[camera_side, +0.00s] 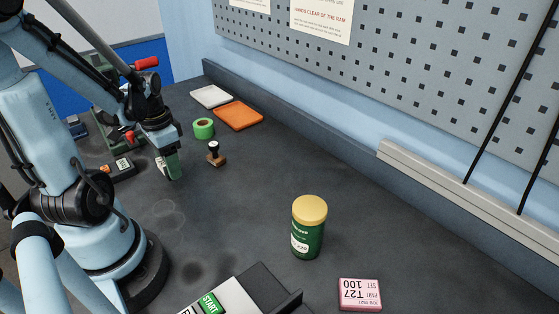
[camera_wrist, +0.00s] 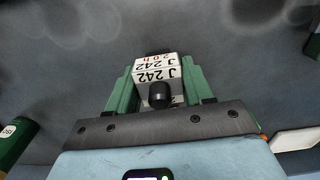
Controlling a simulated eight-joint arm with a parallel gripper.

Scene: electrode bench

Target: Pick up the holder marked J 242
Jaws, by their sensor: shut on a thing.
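The holder marked J 242 (camera_wrist: 158,75) is a small white block with black lettering, a red line of text and a black round knob on the side facing the camera. In the wrist view it sits between the two green fingers of my gripper (camera_wrist: 156,90), which are shut on it. In the side view my gripper (camera_side: 170,166) points down at the left of the bench, and only a pale sliver of the holder (camera_side: 162,168) shows beside the green finger. I cannot tell from these views whether the holder touches the bench top.
A stamp (camera_side: 215,153), a green tape roll (camera_side: 204,128), an orange tray (camera_side: 238,116) and a white tray (camera_side: 211,97) lie right of and behind my gripper. A green jar with a yellow lid (camera_side: 308,228) and a pink box (camera_side: 360,294) stand nearer the camera.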

